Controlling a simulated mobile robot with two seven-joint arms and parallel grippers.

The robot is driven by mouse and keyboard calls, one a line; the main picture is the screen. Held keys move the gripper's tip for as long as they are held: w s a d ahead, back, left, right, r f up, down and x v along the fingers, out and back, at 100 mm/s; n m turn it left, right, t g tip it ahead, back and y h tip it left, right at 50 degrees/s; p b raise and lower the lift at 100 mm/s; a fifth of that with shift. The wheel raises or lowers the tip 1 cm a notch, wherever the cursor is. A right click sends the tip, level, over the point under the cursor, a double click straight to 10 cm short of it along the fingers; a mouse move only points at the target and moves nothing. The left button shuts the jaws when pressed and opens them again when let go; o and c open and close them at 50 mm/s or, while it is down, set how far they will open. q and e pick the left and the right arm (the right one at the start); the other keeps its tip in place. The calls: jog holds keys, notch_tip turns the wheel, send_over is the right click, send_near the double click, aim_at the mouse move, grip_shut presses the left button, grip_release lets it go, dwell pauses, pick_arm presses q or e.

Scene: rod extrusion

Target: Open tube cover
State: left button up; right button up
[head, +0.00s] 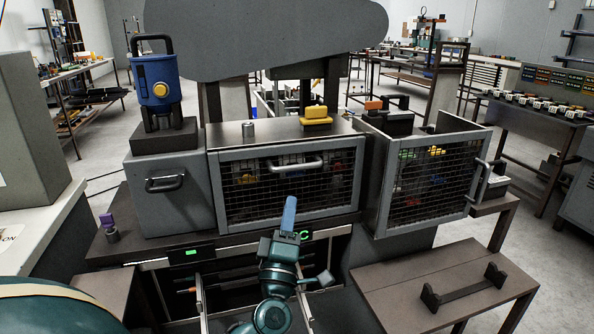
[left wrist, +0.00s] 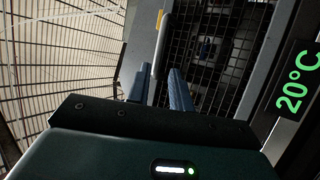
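A grey-framed black mesh cover (head: 250,187) closes the front of the middle housing, with a pale horizontal bar handle (head: 295,163) near its top. No gap shows around it. Several coloured things show dimly behind the mesh. My left gripper (head: 289,205) is in front of the cover, its blue fingers pointing up, below the handle in the picture. In the left wrist view the two fingers (left wrist: 160,88) are apart, with a pale handle bar (left wrist: 161,45) lined up beyond the gap between them. I cannot tell whether they touch it. My right gripper is not in view.
A second mesh-fronted panel (head: 425,183) with a side handle (head: 483,182) stands angled at the right. A grey box with a dark handle (head: 166,183) is at the left. A low brown table (head: 400,283) is at the front right. A green display (left wrist: 298,80) reads 20°C.

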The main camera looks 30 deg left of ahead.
aim_at(297, 167)
pick_arm(q)
jog(key=p+x, duration=0.1)
jog(key=x, duration=1)
jog(key=shift+w, duration=0.1)
jog(key=shift+c, duration=0.4)
grip_shut()
